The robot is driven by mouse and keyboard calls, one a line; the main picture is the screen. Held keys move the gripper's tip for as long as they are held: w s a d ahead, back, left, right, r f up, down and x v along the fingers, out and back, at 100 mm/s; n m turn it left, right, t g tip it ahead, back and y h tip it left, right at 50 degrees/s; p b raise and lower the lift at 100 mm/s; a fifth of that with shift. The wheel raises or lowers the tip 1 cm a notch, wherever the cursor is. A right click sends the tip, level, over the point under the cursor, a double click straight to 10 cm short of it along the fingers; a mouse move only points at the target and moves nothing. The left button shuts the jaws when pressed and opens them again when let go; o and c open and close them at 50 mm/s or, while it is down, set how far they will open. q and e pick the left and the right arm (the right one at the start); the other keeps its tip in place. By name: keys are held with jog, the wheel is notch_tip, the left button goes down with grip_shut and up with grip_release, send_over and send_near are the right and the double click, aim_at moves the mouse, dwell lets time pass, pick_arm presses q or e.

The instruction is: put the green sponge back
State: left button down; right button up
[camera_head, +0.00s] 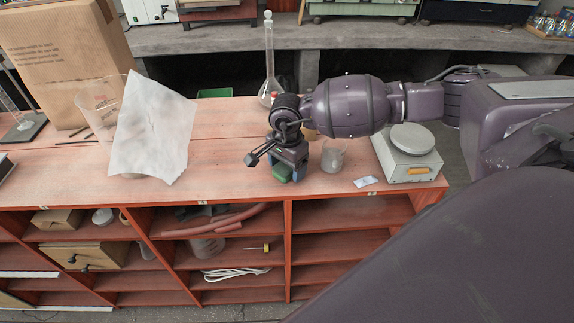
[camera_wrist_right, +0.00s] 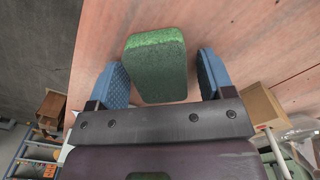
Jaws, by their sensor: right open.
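The green sponge (camera_wrist_right: 157,66) lies on the red-brown bench top, between the two blue finger pads of my right gripper (camera_wrist_right: 160,78) in the right wrist view. In the head view the sponge (camera_head: 282,173) shows partly under my right gripper (camera_head: 290,174), near the bench's front edge. The rest of it is hidden by the gripper. My left gripper is not in view.
A glass beaker (camera_head: 332,157) stands close to the right of my gripper, and a white scale (camera_head: 408,152) stands farther right. A tall flask (camera_head: 269,70) is behind. Bare bench top lies left of the gripper.

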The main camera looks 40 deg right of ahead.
notch_tip(320, 180, up, 12)
jog(key=shift+r, duration=0.2)
dwell(0.4)
dwell(0.4)
